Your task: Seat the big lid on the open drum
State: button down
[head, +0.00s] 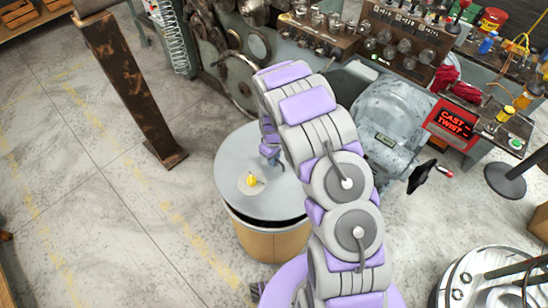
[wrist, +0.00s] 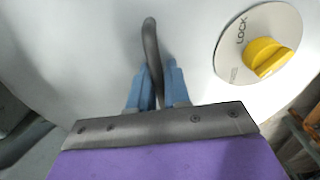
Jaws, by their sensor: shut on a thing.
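The big lid (head: 233,155) is a light grey disc over the tan drum (head: 268,244). A dark gap shows between the lid and the drum's rim at the front and right, so the lid looks raised or off-centre there; I cannot tell whether it touches elsewhere. My gripper (head: 270,155) is at the lid's right part, partly hidden by my arm. In the wrist view, my gripper's blue fingers (wrist: 157,80) are shut on the lid's dark curved handle (wrist: 151,42). A yellow knob (head: 252,180) marked LOCK also shows in the wrist view (wrist: 267,56).
A rusty post (head: 130,85) stands to the left of the drum. The coiling machine (head: 225,60) is behind it, and a grey motor housing (head: 390,120) is to the right. A round metal drum top (head: 490,280) is at the lower right. The floor at left is clear.

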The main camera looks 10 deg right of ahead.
jog(key=shift+a+f+b, duration=0.25)
jog(key=shift+a+f, duration=0.05)
jog(key=shift+f, duration=0.35)
jog(key=shift+a+f+b, duration=0.25)
jog(key=shift+a+f, duration=0.05)
jog(key=shift+f, duration=0.3)
jog(key=shift+d+f+b, duration=0.25)
jog(key=shift+f+b, duration=0.05)
jog(key=shift+f, duration=0.35)
jog(key=shift+d+f+b, duration=0.2)
jog(key=shift+f+b, duration=0.05)
jog(key=shift+f, duration=0.4)
jog(key=shift+a+f, duration=0.15)
jog(key=shift+f, duration=0.6)
jog(key=shift+a+f, duration=0.15)
jog(key=shift+f, duration=0.6)
jog(key=shift+d+f, duration=0.15)
jog(key=shift+f, duration=0.25)
jog(key=shift+r+p, duration=0.15)
jog(key=shift+p, duration=0.45)
jog(key=shift+s+p, duration=0.1)
jog(key=shift+p, duration=0.5)
jog(key=c, duration=1)
grip_release()
